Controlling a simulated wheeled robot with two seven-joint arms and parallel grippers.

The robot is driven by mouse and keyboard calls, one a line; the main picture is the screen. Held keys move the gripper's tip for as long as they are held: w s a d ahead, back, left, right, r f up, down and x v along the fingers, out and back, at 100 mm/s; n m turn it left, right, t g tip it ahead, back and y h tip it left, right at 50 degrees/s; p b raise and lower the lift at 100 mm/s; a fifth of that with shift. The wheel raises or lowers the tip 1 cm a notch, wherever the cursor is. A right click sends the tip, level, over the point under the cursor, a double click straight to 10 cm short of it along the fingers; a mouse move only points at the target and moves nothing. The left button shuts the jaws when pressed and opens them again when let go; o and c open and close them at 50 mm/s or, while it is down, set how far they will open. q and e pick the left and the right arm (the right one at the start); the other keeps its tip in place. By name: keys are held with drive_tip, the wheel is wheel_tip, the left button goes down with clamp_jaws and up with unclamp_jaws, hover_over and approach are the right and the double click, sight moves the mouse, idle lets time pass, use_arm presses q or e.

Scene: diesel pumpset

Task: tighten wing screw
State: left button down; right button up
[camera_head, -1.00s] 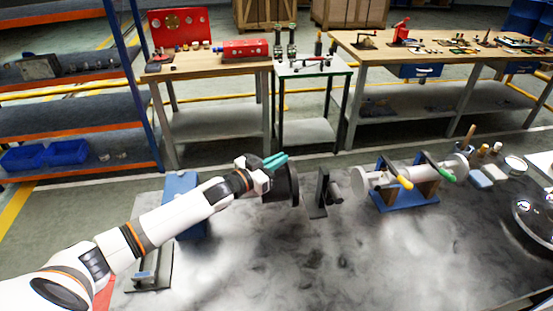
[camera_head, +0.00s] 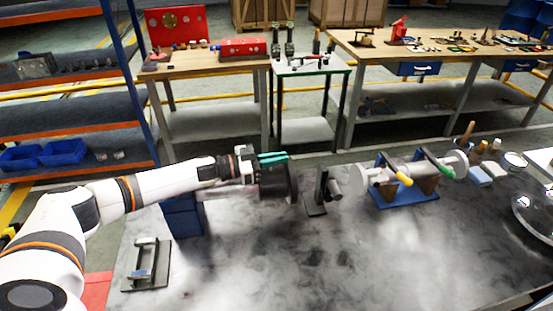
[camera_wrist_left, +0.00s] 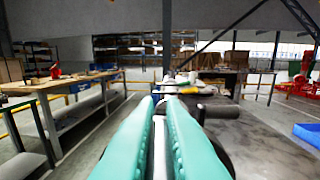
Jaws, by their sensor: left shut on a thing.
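My left gripper (camera_head: 272,157) has teal fingers and lies across the top of a dark round part (camera_head: 276,182) on the grey bench. In the left wrist view, its two long fingers (camera_wrist_left: 168,105) run close together, with a thin pale strip between them. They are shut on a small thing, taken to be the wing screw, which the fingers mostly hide. I cannot tell how it sits in its hole. My right gripper is not in view.
A blue block (camera_head: 182,215) stands beneath my left arm. Right of the dark part are a black bracket (camera_head: 317,190) and a blue stand (camera_head: 405,195) with a grey shaft and coloured handles. A small metal frame (camera_head: 148,265) lies front left. The bench front is clear.

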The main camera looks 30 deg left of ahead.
use_arm(q)
drive_tip(key=c, duration=1.5)
unclamp_jaws()
drive_tip(key=b+v, duration=0.3)
drive_tip(key=v, duration=0.7)
drive_tip(key=shift+s+a+f, duration=0.15)
drive_tip(key=shift+s+a, duration=0.05)
drive_tip(key=shift+a, duration=0.15)
drive_tip(key=shift+s+a, duration=0.45)
